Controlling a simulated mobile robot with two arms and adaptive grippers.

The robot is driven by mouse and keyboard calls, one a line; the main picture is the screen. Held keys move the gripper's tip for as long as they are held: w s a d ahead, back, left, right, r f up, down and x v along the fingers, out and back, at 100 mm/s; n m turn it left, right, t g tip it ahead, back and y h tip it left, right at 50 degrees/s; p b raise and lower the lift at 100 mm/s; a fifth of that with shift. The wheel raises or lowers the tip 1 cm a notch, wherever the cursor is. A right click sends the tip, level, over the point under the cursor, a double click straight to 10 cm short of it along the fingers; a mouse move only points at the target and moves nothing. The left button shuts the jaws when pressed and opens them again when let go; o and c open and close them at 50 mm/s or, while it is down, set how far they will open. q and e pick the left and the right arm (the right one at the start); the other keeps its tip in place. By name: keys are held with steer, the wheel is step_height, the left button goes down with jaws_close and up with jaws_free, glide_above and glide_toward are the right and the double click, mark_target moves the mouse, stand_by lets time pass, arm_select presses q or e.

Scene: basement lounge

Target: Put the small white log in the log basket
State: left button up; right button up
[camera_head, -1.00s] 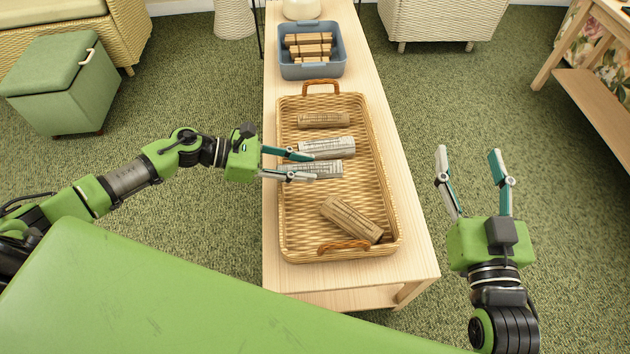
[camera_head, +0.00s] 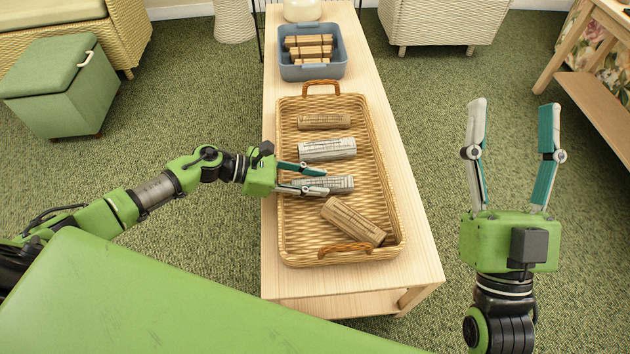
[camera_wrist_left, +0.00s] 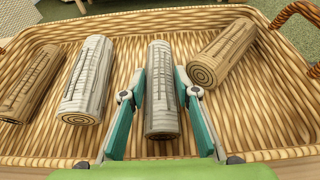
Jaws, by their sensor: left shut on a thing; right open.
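The small white log (camera_head: 344,184) is in my left gripper (camera_head: 325,181), inside the wicker log basket (camera_head: 386,185). In the left wrist view the log (camera_wrist_left: 160,85) lies lengthwise between the two fingers of my left gripper (camera_wrist_left: 160,78), which are shut on its sides. It is low over the basket floor; I cannot tell if it touches. A thicker white log (camera_head: 327,149) lies just behind it. My right gripper (camera_head: 515,105) is open and empty, right of the table.
In the basket, a brown log (camera_head: 324,121) lies at the back and another brown log (camera_head: 352,221) lies slanted in front. The basket stands on a pale wooden table (camera_head: 415,250). A blue bin (camera_head: 312,72) of wooden blocks stands behind it. A green ottoman (camera_head: 60,90) is at left.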

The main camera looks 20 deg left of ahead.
steer(key=shift+s+r, duration=0.1)
steer(key=shift+r, duration=0.05)
arm_select(q)
steer(key=shift+f, duration=0.1)
steer(key=o, duration=1.2)
arm_select(e)
steer(key=shift+s+r+t, duration=0.3)
steer(key=shift+r+t, duration=0.1)
steer(key=shift+y, duration=0.3)
